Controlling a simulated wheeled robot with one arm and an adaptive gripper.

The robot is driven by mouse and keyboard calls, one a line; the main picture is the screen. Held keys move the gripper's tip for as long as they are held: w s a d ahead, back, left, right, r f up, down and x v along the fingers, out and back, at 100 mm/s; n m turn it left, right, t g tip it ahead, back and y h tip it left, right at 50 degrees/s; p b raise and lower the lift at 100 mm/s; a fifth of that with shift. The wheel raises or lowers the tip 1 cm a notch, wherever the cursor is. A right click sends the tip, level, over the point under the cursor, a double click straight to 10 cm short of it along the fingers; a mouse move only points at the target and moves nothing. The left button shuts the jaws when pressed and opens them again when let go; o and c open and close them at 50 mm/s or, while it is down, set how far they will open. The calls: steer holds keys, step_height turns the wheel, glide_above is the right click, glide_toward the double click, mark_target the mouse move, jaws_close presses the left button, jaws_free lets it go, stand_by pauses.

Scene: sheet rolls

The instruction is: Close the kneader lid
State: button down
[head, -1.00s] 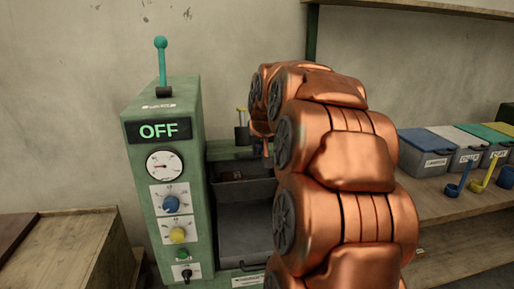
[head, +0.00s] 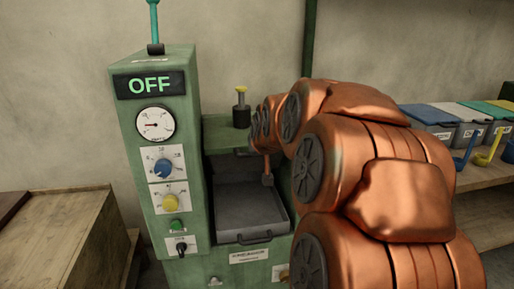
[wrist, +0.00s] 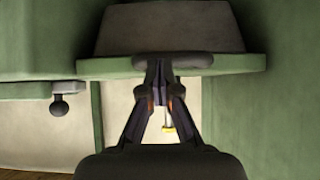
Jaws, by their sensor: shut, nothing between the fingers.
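The kneader (head: 185,110) is a green machine with a lit OFF display, in the head view. A green slab (head: 222,132) lies at the top of its recess, with a black knob with a yellow top (head: 241,108) above it; I cannot tell for sure which part is the lid.
A grey tray (head: 245,213) with a front handle sits low in the recess. A teal lever (head: 154,25) stands on the control column. A wooden crate (head: 60,235) is at left. Several lidded bins (head: 440,122) stand on a shelf at right. My arm blocks the kneader's right side.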

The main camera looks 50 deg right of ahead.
steer(key=shift+f, duration=0.1)
steer(key=w+r+v, duration=0.1)
steer(key=v, duration=1.2)
steer(key=shift+d+r, duration=0.25)
steer(key=shift+d, duration=0.05)
